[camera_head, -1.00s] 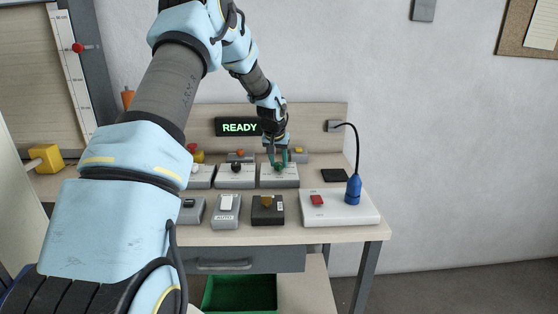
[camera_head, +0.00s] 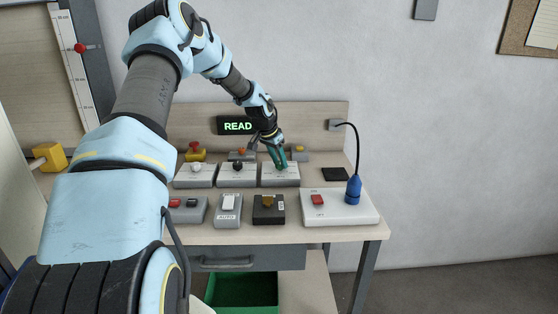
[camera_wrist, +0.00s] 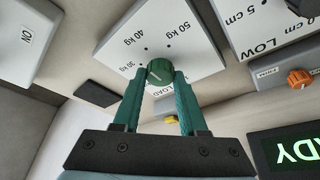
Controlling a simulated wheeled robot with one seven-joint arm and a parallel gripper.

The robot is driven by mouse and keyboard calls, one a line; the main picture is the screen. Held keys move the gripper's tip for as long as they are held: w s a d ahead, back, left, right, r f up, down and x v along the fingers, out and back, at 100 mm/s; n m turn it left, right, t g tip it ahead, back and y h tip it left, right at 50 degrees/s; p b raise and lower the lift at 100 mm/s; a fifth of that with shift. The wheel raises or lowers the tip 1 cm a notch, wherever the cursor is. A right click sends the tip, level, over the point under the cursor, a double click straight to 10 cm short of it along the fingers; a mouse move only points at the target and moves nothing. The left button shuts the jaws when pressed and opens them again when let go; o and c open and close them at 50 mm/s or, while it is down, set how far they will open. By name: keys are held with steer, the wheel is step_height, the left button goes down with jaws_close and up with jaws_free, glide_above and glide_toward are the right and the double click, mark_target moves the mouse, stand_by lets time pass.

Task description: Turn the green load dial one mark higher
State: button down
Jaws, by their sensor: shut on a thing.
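The green load dial (camera_wrist: 159,72) sits on a white-faced box (camera_wrist: 178,38) marked 30 kg, 40 kg and 50 kg, with the word LOAD on it. In the wrist view my gripper (camera_wrist: 160,78) has its two green fingers on either side of the dial, shut on it. The dial's top stays visible between the fingertips, with a short pale line that seems to lie towards the 30 kg side; its exact mark is hard to read. In the head view my gripper (camera_head: 280,161) leans down onto the rightmost white box (camera_head: 280,178) of the row and hides most of the dial.
Other white control boxes stand to the left, including one with a black knob (camera_head: 237,167). In front are a white rocker switch (camera_head: 228,203) and a black box (camera_head: 268,213). A blue cabled plug (camera_head: 353,190) stands at right. The lit sign (camera_head: 238,126) is behind my arm.

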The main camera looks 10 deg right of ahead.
steer(key=shift+c, duration=2.2)
jaws_free()
steer(key=b+v, duration=0.3)
steer(key=v, duration=0.8)
steer(key=shift+d, duration=0.1)
